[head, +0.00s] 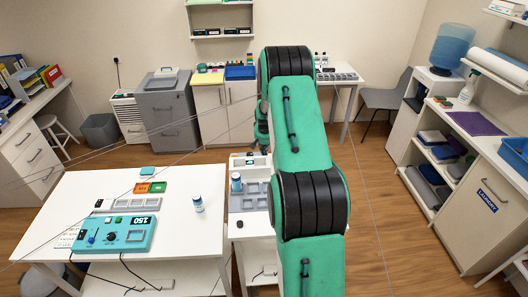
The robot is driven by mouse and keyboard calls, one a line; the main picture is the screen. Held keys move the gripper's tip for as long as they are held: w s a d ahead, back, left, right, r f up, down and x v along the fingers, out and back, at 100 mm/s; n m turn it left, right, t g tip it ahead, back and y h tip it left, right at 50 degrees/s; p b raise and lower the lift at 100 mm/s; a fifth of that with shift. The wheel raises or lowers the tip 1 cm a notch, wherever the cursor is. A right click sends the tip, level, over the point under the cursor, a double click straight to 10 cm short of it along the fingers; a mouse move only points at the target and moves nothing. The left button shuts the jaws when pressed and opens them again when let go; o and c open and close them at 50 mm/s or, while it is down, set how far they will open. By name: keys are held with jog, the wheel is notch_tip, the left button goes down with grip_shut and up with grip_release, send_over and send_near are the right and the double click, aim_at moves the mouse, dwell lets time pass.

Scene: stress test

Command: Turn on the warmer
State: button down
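A teal control box (115,235), which looks like the warmer, lies on the white table at the left. Its display (143,221) seems to read 150. A blue control (92,235), a black knob (111,238) and a square pad (136,236) are on its top. Whether it is on, I cannot tell. My green arm rises through the middle, and its far end shows beside the upper link, above the small bench. My gripper (264,148) is mostly hidden there, well to the right of the box. Its fingers cannot be made out.
Another bottle (236,182) stands on the small bench (236,229). Cables hang off the front edge. Shelves (432,160) stand right.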

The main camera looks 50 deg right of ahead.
jog(key=shift+r, duration=0.1)
jog(key=shift+r, duration=0.35)
jog(key=s+a+p+v, duration=0.1)
jog(key=v, duration=1.2)
jog(key=shift+f, duration=0.25)
